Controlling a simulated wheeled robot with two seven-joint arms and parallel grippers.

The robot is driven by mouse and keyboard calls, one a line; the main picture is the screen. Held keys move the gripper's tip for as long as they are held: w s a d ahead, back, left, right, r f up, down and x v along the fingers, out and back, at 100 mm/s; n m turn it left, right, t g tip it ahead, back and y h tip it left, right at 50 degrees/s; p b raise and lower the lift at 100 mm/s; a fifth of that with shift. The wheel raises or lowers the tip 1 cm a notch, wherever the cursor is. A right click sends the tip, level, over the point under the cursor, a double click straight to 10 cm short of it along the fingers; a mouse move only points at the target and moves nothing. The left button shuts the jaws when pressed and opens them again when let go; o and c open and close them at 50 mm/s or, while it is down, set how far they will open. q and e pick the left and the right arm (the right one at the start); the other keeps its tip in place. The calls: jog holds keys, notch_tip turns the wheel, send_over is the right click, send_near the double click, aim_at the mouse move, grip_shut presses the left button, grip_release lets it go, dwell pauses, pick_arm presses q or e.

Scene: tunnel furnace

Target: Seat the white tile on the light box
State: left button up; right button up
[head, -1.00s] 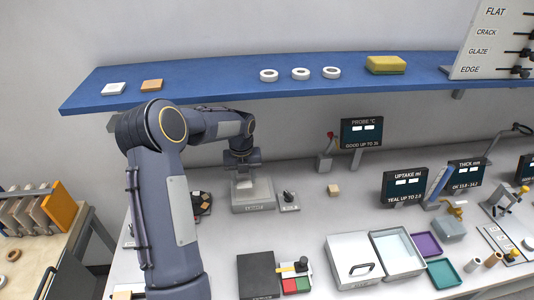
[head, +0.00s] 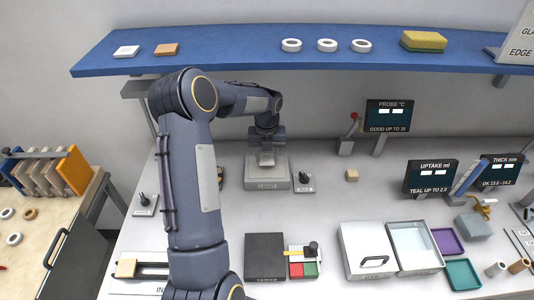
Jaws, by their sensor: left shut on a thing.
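The light box (head: 268,184) is a grey box with a label on its front, standing on the bench near the wall. My left gripper (head: 267,152) is right above it, pointing down, shut on a small pale piece that looks like the white tile (head: 267,159). The piece is at the box's top; I cannot tell whether it touches. The fingers are small and partly blend with the tile. Another white tile (head: 126,52) lies on the blue shelf. My right gripper is not in view.
A small black-knobbed device (head: 304,183) stands close to the light box's right side. The blue shelf (head: 220,50) overhangs behind the arm. A tan cube (head: 352,175) sits farther right. A dark plate (head: 265,257) and a lidded white box (head: 368,250) lie in front.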

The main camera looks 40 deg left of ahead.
pick_arm(q)
jog(key=shift+r, duration=0.1)
jog(key=shift+f, duration=0.2)
dwell(0.4)
jog(key=shift+f+b, duration=0.75)
jog(key=shift+f, duration=0.35)
